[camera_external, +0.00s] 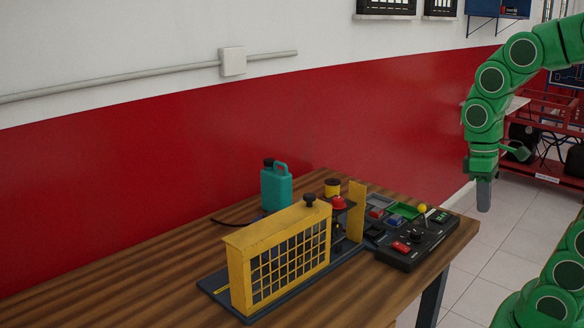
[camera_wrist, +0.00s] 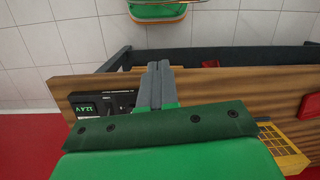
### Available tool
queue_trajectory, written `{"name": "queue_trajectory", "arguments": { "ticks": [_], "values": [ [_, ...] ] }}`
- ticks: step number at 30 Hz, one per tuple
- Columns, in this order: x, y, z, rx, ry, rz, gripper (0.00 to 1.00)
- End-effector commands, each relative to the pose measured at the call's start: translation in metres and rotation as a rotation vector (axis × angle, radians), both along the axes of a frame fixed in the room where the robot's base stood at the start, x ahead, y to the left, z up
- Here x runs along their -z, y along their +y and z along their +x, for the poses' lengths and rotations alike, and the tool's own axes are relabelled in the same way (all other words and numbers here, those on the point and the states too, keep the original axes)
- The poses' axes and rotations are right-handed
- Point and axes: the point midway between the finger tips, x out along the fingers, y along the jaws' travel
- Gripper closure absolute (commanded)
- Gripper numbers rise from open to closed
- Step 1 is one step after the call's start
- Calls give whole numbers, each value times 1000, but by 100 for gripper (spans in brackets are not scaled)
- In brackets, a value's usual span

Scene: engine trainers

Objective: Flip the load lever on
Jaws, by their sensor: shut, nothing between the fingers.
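A black control box (camera_external: 415,240) sits near the right end of the wooden table. I cannot read which control is marked load. In the wrist view the box (camera_wrist: 120,101) shows partly, with a green 12.4 V display (camera_wrist: 91,109); my gripper hides some of it. My gripper (camera_external: 484,208) hangs in the air to the right of the box and above it, apart from the lever. Its fingers (camera_wrist: 158,66) are together and empty.
A yellow grille-fronted radiator (camera_external: 285,257) stands left of the box on the table (camera_external: 150,285). A teal bottle (camera_external: 276,188) and parts trays (camera_external: 404,210) are behind. A red wall runs along the back. Tiled floor (camera_external: 500,270) is open beyond the table's right edge.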

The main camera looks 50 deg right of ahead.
Motion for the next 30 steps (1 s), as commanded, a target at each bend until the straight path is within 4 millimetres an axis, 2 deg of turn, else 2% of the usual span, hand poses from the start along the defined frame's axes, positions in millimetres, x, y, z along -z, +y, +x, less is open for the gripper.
{"name": "queue_trajectory", "arguments": {
  "ticks": [3, 14, 30],
  "values": [
    [-6, -3, 22, -47, 0, 19, 100],
    [-17, -19, 78, -188, 18, 77, 100],
    [-21, -58, 161, -372, 19, 170, 100]
  ]
}}
